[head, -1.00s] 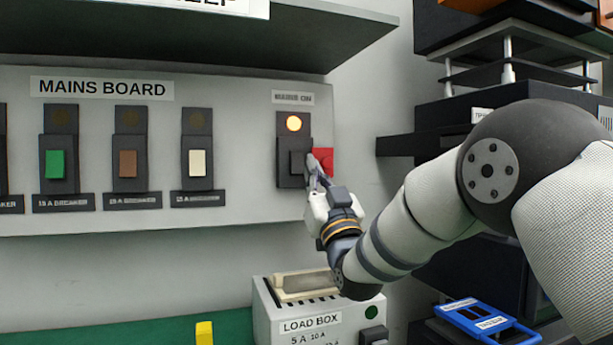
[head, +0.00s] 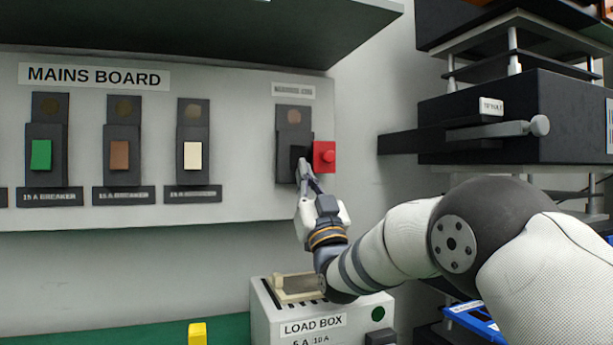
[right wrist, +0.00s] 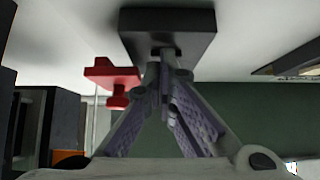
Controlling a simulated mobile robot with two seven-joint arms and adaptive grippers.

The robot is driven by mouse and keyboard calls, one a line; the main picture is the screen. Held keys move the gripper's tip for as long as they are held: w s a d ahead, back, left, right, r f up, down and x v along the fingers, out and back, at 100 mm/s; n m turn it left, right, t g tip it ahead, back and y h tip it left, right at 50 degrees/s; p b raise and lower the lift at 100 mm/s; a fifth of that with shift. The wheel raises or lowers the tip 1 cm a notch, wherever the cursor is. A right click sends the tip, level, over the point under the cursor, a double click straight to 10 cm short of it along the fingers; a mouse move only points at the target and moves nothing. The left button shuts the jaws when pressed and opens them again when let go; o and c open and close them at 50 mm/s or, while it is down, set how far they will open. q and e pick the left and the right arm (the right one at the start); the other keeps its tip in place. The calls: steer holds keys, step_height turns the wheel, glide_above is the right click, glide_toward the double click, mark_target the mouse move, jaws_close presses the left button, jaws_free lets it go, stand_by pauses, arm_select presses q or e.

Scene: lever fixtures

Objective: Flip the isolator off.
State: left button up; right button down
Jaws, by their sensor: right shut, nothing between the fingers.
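The isolator (head: 294,142) is the dark grey switch unit at the right end of the mains board (head: 250,205). Its round lamp (head: 293,116) is unlit, and its blurred label (head: 293,91) sits above. My right gripper (head: 303,166) is shut and empty, with its fingertips at the lower part of the isolator, partly covering the dark lever. In the right wrist view the closed fingertips (right wrist: 166,75) are right by the dark isolator body (right wrist: 168,32); I cannot tell whether they touch it. My left gripper is out of view.
A red block with a round button (head: 326,157) sits just right of the isolator. Several breakers, with green (head: 41,155), brown (head: 119,156) and cream (head: 193,156) levers, are to the left. The load box (head: 315,318) stands below; dark shelved equipment (head: 480,135) is at right.

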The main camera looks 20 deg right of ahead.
steer(key=v, duration=0.7)
steer(key=shift+s, duration=0.2)
steer(key=shift+f, duration=0.15)
